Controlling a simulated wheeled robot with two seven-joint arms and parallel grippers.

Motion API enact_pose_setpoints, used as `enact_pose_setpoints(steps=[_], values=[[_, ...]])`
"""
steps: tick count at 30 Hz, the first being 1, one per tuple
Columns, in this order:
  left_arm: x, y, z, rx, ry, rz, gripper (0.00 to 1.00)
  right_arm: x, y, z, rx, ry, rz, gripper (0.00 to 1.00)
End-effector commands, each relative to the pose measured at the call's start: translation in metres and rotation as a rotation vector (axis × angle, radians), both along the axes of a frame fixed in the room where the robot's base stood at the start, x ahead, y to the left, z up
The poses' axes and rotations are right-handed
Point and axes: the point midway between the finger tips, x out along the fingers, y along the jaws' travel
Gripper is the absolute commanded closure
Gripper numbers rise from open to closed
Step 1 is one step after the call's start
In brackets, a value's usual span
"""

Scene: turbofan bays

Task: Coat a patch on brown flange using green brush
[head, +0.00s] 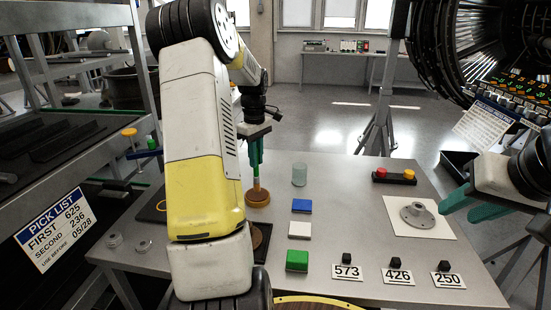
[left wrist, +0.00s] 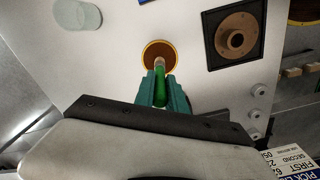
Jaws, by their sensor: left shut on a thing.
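My left gripper (head: 257,168) is shut on the green brush (left wrist: 161,92), pointing down above the table. The brush tip is over or in a round amber pot (head: 257,198) with brown contents; I cannot tell whether it touches them. The pot also shows in the left wrist view (left wrist: 149,48). The brown flange (left wrist: 236,40) lies on a black square mat (left wrist: 212,62), to the right of the pot in that view. In the head view my left arm hides most of the flange. My right gripper (head: 472,207) is open and empty at the table's right side.
A grey flange (head: 417,214) sits on a white sheet (head: 440,231). Blue (head: 301,206), white (head: 299,230) and green (head: 297,260) blocks stand mid-table. Number cards (head: 398,277) line the front.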

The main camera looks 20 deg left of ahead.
Motion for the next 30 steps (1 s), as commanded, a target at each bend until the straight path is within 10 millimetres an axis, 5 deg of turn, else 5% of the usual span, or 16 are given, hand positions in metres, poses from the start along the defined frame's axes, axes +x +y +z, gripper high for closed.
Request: enact_pose_setpoints(steps=[18, 30], values=[[0.000, 0.000, 0.049, 0.001, -0.001, 0.000, 1.00, 0.000, 0.000, 0.000, 0.000, 0.000, 0.000, 0.64], [0.000, 0.000, 0.054, 0.001, -0.001, 0.000, 1.00, 0.000, 0.000, 0.000, 0.000, 0.000, 0.000, 0.64]])
